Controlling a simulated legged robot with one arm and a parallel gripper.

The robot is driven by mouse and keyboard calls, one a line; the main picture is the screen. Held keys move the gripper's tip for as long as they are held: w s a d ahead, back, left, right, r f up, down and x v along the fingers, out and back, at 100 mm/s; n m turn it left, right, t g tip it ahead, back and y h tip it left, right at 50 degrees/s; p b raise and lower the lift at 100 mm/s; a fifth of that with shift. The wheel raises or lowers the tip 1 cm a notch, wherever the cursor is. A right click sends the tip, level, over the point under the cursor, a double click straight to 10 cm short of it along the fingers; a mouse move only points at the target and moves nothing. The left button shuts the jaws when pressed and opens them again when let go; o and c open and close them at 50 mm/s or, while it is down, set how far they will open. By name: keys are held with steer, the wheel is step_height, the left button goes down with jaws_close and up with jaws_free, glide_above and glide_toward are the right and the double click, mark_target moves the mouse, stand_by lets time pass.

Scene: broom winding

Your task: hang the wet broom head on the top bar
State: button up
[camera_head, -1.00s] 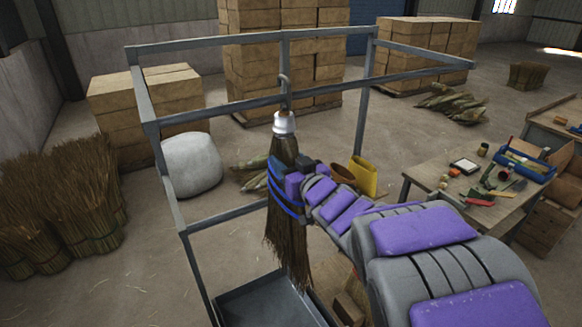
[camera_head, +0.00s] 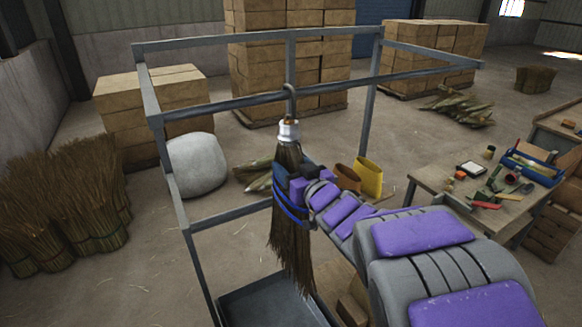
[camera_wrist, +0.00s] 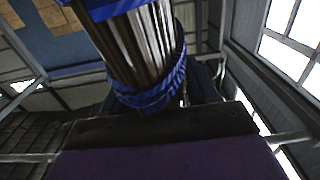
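The wet broom head (camera_head: 291,240) is a dark bundle of bristles with blue bands and a pale metal collar. It hangs bristles down, roughly upright. Its metal hook (camera_head: 289,100) rises from the collar and meets the front top bar (camera_head: 240,101) of the grey frame. I cannot tell whether the hook's bend rests on the bar. My gripper (camera_head: 288,188) is shut around the broom head below the collar. In the wrist view the broom head (camera_wrist: 140,45) and its blue bands fill the upper middle; the hook is not clear there.
A grey tray (camera_head: 265,300) lies under the broom head inside the frame. A workbench (camera_head: 440,180) with tools stands right. Broom bundles (camera_head: 65,200), a white sack (camera_head: 195,165) and stacked bales (camera_head: 150,105) stand left and behind.

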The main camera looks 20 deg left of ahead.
steer(key=shift+o, duration=1.4)
steer(key=b+v, duration=0.5)
steer(key=v, duration=1.2)
steer(key=w+d+f+m+t+h+b, duration=0.1)
steer(key=w+d+f+m+h+b, duration=0.3)
steer(key=d+f+h, duration=0.75)
steer(key=s+d+f+m+g+h+b, duration=0.1)
steer(key=s+d+f+m+b, duration=0.15)
steer(key=d+f, duration=0.2)
steer(key=s+d+f+m+g+h+b, duration=0.1)
steer(key=s+d+f+g, duration=0.15)
steer(key=d, duration=0.35)
steer(key=s+d+f+m+g+h+b, duration=0.25)
steer(key=s+d+f+g, duration=0.2)
steer(key=s+f, duration=0.55)
steer(key=s+a+f+g+y+b, duration=0.1)
steer(key=s+f+g+b, duration=0.1)
steer(key=s, duration=0.7)
steer(key=s+a+f+g+y+b, duration=0.1)
steer(key=s+g, duration=0.3)
steer(key=s, duration=0.5)
steer(key=shift+s+a+f+b, duration=0.2)
steer(key=shift+a+f+b, duration=0.15)
steer(key=shift+f, duration=0.35)
